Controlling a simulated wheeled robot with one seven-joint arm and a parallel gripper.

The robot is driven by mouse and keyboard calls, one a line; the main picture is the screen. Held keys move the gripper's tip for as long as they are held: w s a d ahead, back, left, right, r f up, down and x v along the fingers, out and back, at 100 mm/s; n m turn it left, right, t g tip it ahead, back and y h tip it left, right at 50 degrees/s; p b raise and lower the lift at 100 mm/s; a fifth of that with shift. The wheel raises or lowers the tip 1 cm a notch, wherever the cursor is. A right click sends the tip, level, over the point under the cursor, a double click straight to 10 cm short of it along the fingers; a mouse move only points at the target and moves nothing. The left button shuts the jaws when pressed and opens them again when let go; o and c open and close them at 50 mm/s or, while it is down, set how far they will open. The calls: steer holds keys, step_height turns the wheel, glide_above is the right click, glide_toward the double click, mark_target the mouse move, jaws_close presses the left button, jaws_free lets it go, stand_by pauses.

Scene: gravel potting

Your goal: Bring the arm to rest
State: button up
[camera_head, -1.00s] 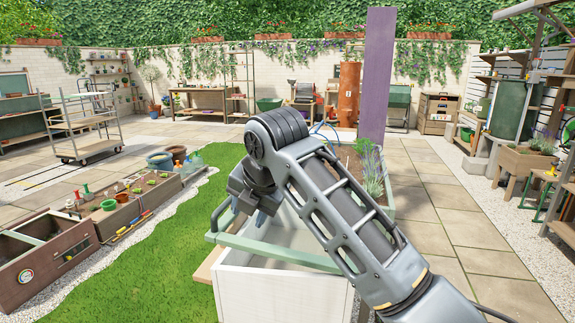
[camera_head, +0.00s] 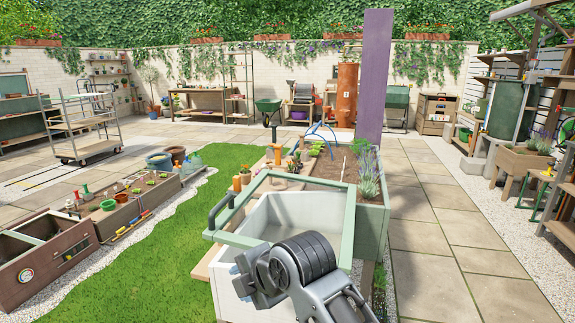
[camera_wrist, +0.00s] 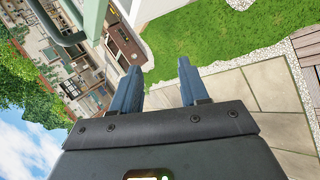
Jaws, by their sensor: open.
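My gripper (camera_wrist: 158,84) shows in the wrist view with two blue fingers apart and nothing between them. In the head view my gripper (camera_head: 240,276) is low, at the near left side of a white box (camera_head: 238,301). My folded arm hides part of the box's near side. A green-framed lid (camera_head: 243,240) with a dark handle lies over or against the box's top. In the wrist view a green bar with a handle (camera_wrist: 62,36) shows at the upper left, apart from the fingers.
Wooden troughs (camera_head: 125,212) stand at the left. Grass (camera_head: 150,262) and paving (camera_head: 430,260) are clear on either side.

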steer(key=s+d+f+m+t, duration=0.2)
steer(key=s+d+f+m, duration=0.3)
steer(key=s+f+m, duration=0.4)
steer(key=s+d+f+m+t+h, duration=0.1)
steer(key=s+d+m+t, duration=0.1)
steer(key=s+d+m, duration=0.45)
steer(key=s+d+f+m+t+h, duration=0.15)
steer(key=s+d, duration=0.25)
steer(key=s, duration=0.6)
steer(key=s+d+r+m+t+h, duration=0.1)
steer(key=s+d+r+m, duration=0.3)
steer(key=s, duration=0.7)
steer(key=s+d+r+m+t+h+p, duration=0.1)
steer(key=s+d+r+m+h, duration=0.1)
steer(key=s+d+r+m, duration=0.3)
steer(key=s+d+r, duration=0.3)
steer(key=s+d, duration=0.2)
steer(key=s, duration=0.1)
steer(key=shift+r+h, duration=0.35)
steer(key=shift+r, duration=0.05)
